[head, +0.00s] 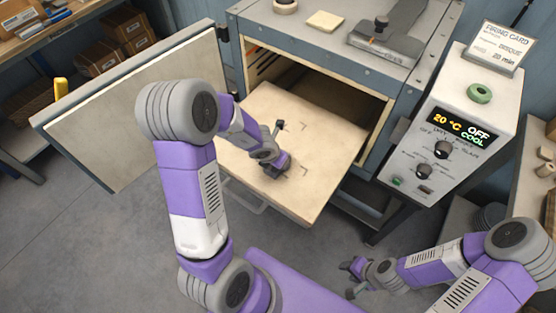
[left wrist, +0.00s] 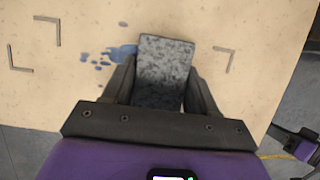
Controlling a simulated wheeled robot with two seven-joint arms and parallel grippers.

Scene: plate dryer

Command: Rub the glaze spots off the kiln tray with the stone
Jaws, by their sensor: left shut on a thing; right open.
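The kiln tray (head: 325,155) is a pale slab pulled out of the kiln's open mouth; it fills most of the left wrist view (left wrist: 270,70). My left gripper (head: 277,168) is over the tray's middle, shut on the stone (left wrist: 166,60), a grey speckled block. Blue glaze spots (left wrist: 122,53) lie on the tray just left of the stone, with a small one farther up. The largest spot reaches the stone's edge. I cannot tell whether the stone touches the tray. In the head view, my left arm and gripper hide the spots. My right gripper (head: 352,279) is open and empty, low at the right.
The kiln door (head: 125,110) stands open at left. The kiln (head: 300,40) is behind the tray, with a flat tool (head: 385,42) on top. A control box (head: 440,135) at right reads 20 °C, off, cool. Dark corner marks frame part of the tray. Floor is clear in front.

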